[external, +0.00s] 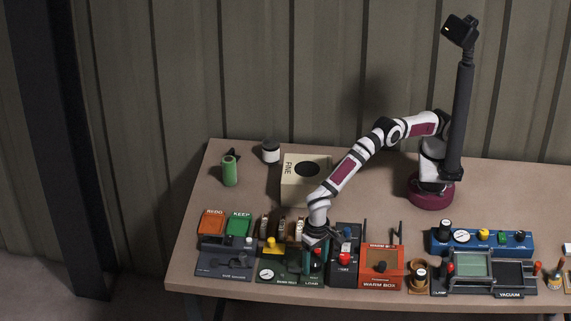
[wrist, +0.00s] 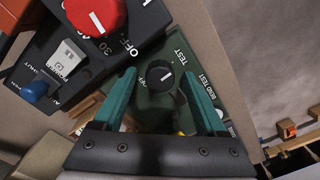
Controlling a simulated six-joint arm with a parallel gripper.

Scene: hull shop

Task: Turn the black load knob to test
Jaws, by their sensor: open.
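The black load knob (wrist: 158,97) sits on a dark green panel (wrist: 205,62) in the wrist view. Its white pointer line slants to the upper right, on the side of the TEST lettering; whether it lines up with that mark I cannot tell. My gripper (wrist: 158,74) is open, with one teal finger on each side of the knob; contact is not visible. In the external view my gripper (external: 314,262) points down over the panel marked LOAD (external: 311,283), and the knob is largely hidden there.
A black box (external: 344,272) with a red knob (wrist: 95,12) and a white switch (wrist: 68,55) stands close beside the green panel. A round gauge (external: 266,274) lies left of my gripper. An orange warm box (external: 380,268) stands further right.

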